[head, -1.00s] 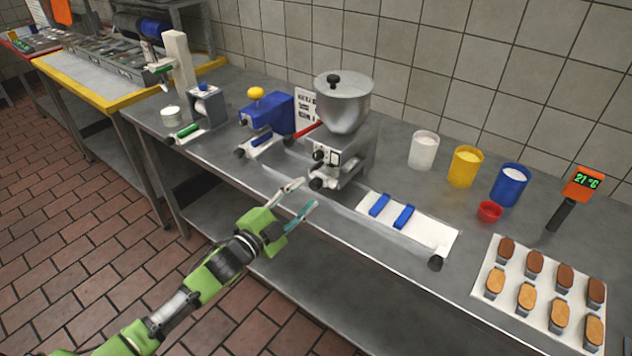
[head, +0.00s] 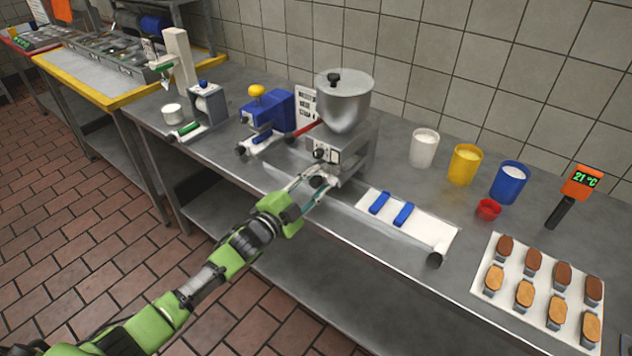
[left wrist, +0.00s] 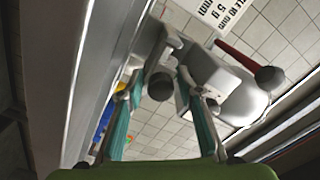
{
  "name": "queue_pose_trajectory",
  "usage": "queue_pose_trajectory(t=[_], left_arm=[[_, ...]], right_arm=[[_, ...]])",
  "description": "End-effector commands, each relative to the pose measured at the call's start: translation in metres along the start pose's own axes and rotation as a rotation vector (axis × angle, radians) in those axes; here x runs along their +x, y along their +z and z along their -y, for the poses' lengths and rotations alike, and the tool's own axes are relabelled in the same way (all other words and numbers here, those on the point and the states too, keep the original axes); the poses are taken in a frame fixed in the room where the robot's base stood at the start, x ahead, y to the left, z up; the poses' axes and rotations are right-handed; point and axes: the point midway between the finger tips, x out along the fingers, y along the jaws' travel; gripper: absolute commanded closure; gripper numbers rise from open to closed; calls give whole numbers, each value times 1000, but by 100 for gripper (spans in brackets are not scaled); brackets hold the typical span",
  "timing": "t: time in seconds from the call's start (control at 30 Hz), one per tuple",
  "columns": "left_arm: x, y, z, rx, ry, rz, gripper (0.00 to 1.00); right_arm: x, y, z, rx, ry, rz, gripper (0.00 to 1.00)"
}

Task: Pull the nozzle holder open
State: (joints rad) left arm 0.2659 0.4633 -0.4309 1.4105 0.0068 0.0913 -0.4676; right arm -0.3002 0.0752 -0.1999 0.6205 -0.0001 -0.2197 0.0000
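The cream machine with a metal hopper (head: 345,100) stands on the steel counter. A dark round knob (head: 318,182) sits low on its front, where the nozzle holder seems to be. My left gripper (head: 311,187) is at the machine's front with its fingers spread on either side of this knob. In the left wrist view the dark knob (left wrist: 160,86) shows between the two open teal-padded fingers (left wrist: 160,108), with visible gaps. I cannot tell whether either finger touches it. Part of the holder is hidden behind the fingers. My right gripper is not in view.
A white mat (head: 430,232) with two blue-handled pieces lies right of the machine. A blue device with a yellow knob (head: 257,91) stands to the left. Cups, a red dish (head: 488,209) and a tray of biscuits (head: 480,285) are further right. The counter's front edge runs under my arm.

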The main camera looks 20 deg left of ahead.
Motion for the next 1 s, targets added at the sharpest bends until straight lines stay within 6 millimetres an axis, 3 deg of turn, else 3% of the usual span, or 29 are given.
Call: queue_pose_trajectory(t=[0.13,0.5,0.63,0.97,1.0], left_arm=[[-17,-1,2,-10,0,1,100],[-97,-1,2,-13,1,2,100],[-108,0,1,-12,-1,1,100],[-109,0,2,-13,-3,-1,100],[-109,0,2,-12,-3,-1,62]], right_arm=[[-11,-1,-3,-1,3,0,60],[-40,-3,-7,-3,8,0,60],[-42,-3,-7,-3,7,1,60],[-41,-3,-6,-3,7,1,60],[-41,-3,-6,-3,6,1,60]])
